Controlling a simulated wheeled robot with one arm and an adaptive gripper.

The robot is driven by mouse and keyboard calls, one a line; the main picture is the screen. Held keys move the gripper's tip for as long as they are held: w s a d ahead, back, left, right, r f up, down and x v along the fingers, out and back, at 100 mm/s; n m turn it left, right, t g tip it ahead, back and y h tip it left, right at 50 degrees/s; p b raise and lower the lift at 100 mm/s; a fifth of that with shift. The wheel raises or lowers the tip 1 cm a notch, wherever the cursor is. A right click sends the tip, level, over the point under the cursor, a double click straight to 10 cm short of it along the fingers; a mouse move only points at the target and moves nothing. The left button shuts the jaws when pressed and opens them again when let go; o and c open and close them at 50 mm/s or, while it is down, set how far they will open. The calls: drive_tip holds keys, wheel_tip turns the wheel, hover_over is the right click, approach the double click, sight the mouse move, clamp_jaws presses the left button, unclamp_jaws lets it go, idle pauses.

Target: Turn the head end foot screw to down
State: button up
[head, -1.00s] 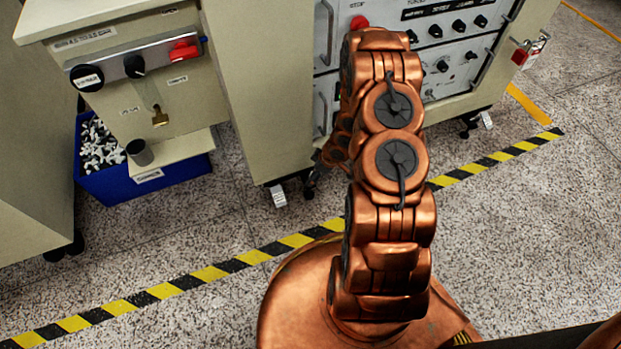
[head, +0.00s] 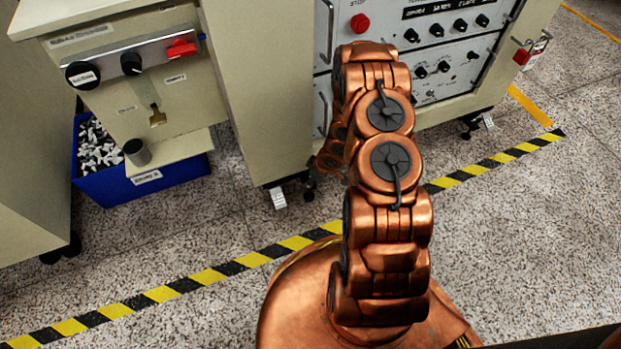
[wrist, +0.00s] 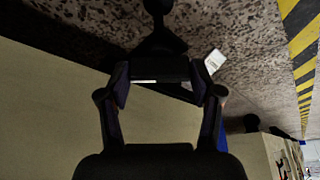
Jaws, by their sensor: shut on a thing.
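In the wrist view, my gripper (wrist: 162,76) has its two fingers on either side of a dark foot screw (wrist: 160,66) under the pale cabinet. The fingers are shut on its dark, wide part. A dark stem and foot extend beyond it toward the speckled floor. A white tag (wrist: 214,61) sits just right of the fingertips. In the head view, my copper arm covers the gripper and the held screw. The cabinet (head: 262,95) stands left of the arm, with a white tag (head: 278,197) at its base. The screw's setting cannot be read.
A blue bin (head: 140,186) of pale parts stands under the control panel (head: 140,62) at left. An instrument cabinet (head: 440,60) with knobs and handles stands behind my arm. Yellow-black tape (head: 190,288) crosses the floor. The floor in front of the bin is clear.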

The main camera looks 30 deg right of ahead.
drive_tip(key=c, duration=0.4)
drive_tip(key=shift+o, duration=0.2)
drive_tip(key=shift+f+b, duration=0.1)
drive_tip(key=shift+b, duration=0.25)
drive_tip(key=shift+s+f+m+b, duration=0.1)
drive_tip(key=shift+m+b, duration=0.45)
drive_tip(key=shift+m, duration=0.15)
drive_tip(key=shift+a+m+t+h+b, duration=0.1)
drive_tip(key=shift+m+t+h+b, duration=0.2)
drive_tip(key=shift+m+h+b, duration=0.45)
drive_tip(key=m, duration=0.2)
drive_tip(key=m+h, duration=0.1)
drive_tip(key=shift+a+r+m, duration=0.1)
drive_tip(key=shift+r+m, duration=0.15)
drive_tip(key=shift+m+h+p, duration=0.35)
drive_tip(key=shift+m+p, duration=0.25)
drive_tip(key=shift+m, duration=0.6)
